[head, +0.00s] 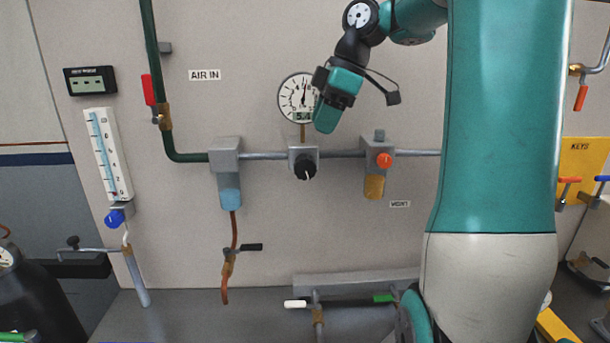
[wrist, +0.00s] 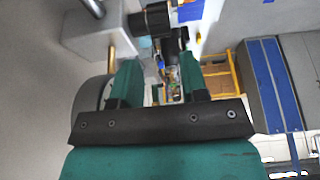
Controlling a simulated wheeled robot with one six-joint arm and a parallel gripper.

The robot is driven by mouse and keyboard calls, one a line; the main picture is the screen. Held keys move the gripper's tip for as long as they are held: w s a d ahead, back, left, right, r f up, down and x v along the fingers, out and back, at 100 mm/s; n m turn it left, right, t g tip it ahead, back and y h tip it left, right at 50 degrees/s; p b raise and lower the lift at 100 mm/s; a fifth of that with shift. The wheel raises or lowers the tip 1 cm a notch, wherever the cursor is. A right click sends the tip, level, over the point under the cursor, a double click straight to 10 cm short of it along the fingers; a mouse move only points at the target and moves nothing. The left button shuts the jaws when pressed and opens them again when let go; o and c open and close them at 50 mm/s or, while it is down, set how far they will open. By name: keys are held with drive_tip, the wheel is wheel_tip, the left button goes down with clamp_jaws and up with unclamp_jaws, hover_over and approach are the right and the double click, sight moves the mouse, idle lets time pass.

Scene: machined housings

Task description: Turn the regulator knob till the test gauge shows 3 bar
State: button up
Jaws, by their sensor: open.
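The regulator knob (head: 305,168) is black and round, with a white mark pointing down, on the front of a grey regulator body (head: 303,152). In the wrist view the knob (wrist: 150,20) shows beyond the fingertips. The round white test gauge (head: 295,92) stands above on a brass stem. Its needle points nearly straight up, and its small green display seems to read 5.4; my gripper covers its right edge. My gripper (head: 325,122) has teal fingers and hangs in front of the gauge's right side, above and apart from the knob. In the wrist view it (wrist: 160,82) is open and empty.
A grey pipe (head: 260,155) runs along the wall from a filter unit (head: 227,160) to a block with an orange knob (head: 384,160). A red-handled valve (head: 149,90) is on the green pipe. A rail with valves (head: 350,284) is below. Wall below the regulator is clear.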

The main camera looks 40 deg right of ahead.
sight(307, 157)
drive_tip(key=b+x, duration=0.1)
drive_tip(key=x, duration=0.8)
drive_tip(key=shift+a+f, duration=0.1)
drive_tip(key=shift+f, duration=0.15)
drive_tip(key=c, duration=0.6)
drive_tip(key=shift+c, duration=0.2)
